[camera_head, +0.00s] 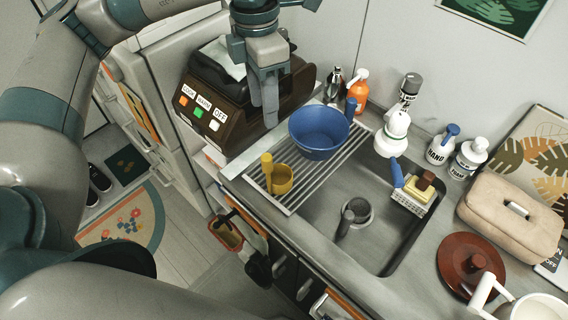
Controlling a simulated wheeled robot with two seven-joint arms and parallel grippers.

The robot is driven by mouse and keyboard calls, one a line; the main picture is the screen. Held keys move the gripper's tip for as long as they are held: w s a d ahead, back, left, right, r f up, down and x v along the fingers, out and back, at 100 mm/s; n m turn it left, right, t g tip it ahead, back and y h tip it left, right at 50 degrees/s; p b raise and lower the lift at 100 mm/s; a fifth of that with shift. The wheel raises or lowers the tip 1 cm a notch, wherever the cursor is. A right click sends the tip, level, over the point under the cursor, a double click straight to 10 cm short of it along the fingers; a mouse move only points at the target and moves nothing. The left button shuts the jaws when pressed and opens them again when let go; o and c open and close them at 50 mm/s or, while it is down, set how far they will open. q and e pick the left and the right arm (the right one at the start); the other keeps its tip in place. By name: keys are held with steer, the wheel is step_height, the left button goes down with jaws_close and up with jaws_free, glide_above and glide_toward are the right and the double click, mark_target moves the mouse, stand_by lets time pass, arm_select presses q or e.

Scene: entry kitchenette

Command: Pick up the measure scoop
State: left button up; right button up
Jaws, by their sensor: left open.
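The measure scoop, which I take to be the small yellow cup with an upright handle (281,183), stands at the left end of the metal drying rack (307,181) over the sink. My left gripper (267,112) is at the upper middle with its fingers pointing down. It is open, empty and apart from the scoop, above and behind it in the picture, in front of the dark brown machine. Its fingers show nearly edge-on, so the gap between them is hard to see. My right gripper is not in view.
A blue bowl (317,138) sits on the rack close to the scoop, right of my left gripper. The brown machine (210,108) with labelled buttons is at the left. Bottles (358,90) line the back. The sink basin (375,235) holds a drain part and is otherwise mostly open.

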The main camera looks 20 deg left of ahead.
arm_select(q)
steer(key=b, duration=0.4)
glide_above(268, 155)
steer(key=f, duration=1.1)
steer(key=shift+s+a, duration=0.25)
steer(key=shift+f, duration=0.35)
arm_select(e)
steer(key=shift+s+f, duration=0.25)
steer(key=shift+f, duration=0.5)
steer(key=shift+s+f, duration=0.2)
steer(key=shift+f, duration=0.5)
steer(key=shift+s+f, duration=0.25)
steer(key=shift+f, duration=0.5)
arm_select(q)
steer(key=shift+w+d+f+b, duration=0.15)
steer(key=shift+f+b, duration=0.15)
steer(key=shift+f, duration=1)
steer(key=shift+d+f+b, duration=0.1)
steer(key=shift+f+b, duration=0.2)
steer(key=shift+f, duration=1)
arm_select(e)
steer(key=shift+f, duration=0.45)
